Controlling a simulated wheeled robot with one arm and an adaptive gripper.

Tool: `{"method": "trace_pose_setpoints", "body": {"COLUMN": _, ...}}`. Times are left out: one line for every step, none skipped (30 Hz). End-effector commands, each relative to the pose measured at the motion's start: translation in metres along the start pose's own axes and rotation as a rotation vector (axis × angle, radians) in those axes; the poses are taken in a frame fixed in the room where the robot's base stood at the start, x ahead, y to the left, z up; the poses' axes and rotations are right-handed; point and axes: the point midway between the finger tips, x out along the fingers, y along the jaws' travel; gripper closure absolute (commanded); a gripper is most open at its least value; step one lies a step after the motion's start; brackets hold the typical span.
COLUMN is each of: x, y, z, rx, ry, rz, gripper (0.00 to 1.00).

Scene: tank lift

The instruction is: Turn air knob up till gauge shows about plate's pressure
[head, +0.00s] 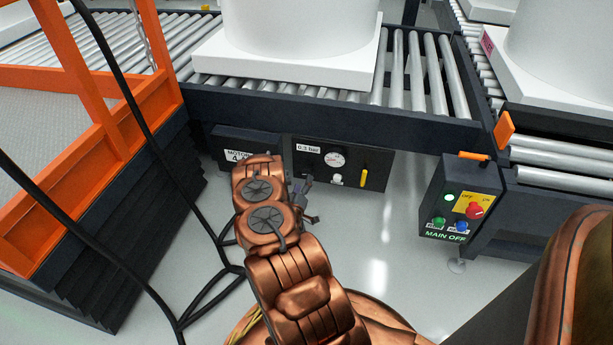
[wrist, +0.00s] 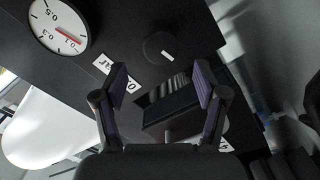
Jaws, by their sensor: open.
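The air panel (head: 355,182) hangs under the roller conveyor, with a round white gauge (head: 334,159) and a plate reading 0.3 bar (head: 308,149). In the wrist view, the gauge (wrist: 58,26) is at upper left, its red needle near the 0.1 mark; fine ticks are too small to read. The plate (wrist: 103,63) is partly covered by a finger. A round black knob (wrist: 158,45) with a white mark lies just beyond my open fingertips (wrist: 160,74), roughly centred between them, not gripped. My gripper (head: 306,203) is in front of the panel's left part in the head view.
A yellow lever (head: 364,176) and small white fitting (head: 337,180) are on the panel. A motor box (head: 240,141) is left of it. A control box (head: 458,203) with red switch is at right. Black cables (head: 135,120) hang near the orange frame (head: 155,45) at left.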

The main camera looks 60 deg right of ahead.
Motion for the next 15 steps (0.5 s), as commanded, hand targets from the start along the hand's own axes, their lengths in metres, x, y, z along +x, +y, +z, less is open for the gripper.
{"method": "trace_pose_setpoints", "body": {"x": 0.007, "y": 0.000, "z": 0.001, "rx": 0.003, "ry": 0.001, "rz": 0.004, "gripper": 0.28}}
{"method": "trace_pose_setpoints", "body": {"x": 0.011, "y": 0.000, "z": 0.001, "rx": 0.004, "ry": 0.002, "rz": 0.004, "gripper": 0.28}}
{"method": "trace_pose_setpoints", "body": {"x": 0.017, "y": 0.000, "z": 0.001, "rx": 0.003, "ry": 0.002, "rz": 0.004, "gripper": 0.28}}
{"method": "trace_pose_setpoints", "body": {"x": 0.021, "y": -0.001, "z": 0.001, "rx": 0.003, "ry": 0.002, "rz": 0.003, "gripper": 0.28}}
{"method": "trace_pose_setpoints", "body": {"x": 0.026, "y": -0.002, "z": 0.002, "rx": 0.003, "ry": 0.000, "rz": 0.001, "gripper": 0.28}}
{"method": "trace_pose_setpoints", "body": {"x": 0.032, "y": -0.002, "z": 0.003, "rx": 0.003, "ry": -0.002, "rz": 0.000, "gripper": 0.28}}
{"method": "trace_pose_setpoints", "body": {"x": 0.036, "y": -0.002, "z": 0.003, "rx": 0.003, "ry": -0.002, "rz": 0.000, "gripper": 0.28}}
{"method": "trace_pose_setpoints", "body": {"x": 0.040, "y": -0.002, "z": 0.002, "rx": 0.002, "ry": -0.001, "rz": -0.001, "gripper": 0.28}}
{"method": "trace_pose_setpoints", "body": {"x": 0.045, "y": -0.002, "z": 0.002, "rx": 0.002, "ry": 0.000, "rz": 0.000, "gripper": 0.28}}
{"method": "trace_pose_setpoints", "body": {"x": 0.049, "y": -0.002, "z": 0.002, "rx": 0.003, "ry": 0.000, "rz": 0.001, "gripper": 0.28}}
{"method": "trace_pose_setpoints", "body": {"x": 0.052, "y": -0.002, "z": 0.002, "rx": 0.003, "ry": 0.000, "rz": 0.002, "gripper": 0.28}}
{"method": "trace_pose_setpoints", "body": {"x": 0.056, "y": -0.002, "z": 0.001, "rx": 0.003, "ry": 0.000, "rz": 0.001, "gripper": 0.28}}
{"method": "trace_pose_setpoints", "body": {"x": 0.058, "y": -0.002, "z": 0.001, "rx": 0.003, "ry": 0.000, "rz": 0.000, "gripper": 0.28}}
{"method": "trace_pose_setpoints", "body": {"x": 0.060, "y": -0.002, "z": 0.001, "rx": 0.002, "ry": -0.001, "rz": -0.001, "gripper": 0.28}}
{"method": "trace_pose_setpoints", "body": {"x": 0.063, "y": -0.002, "z": 0.001, "rx": 0.002, "ry": -0.001, "rz": -0.002, "gripper": 0.28}}
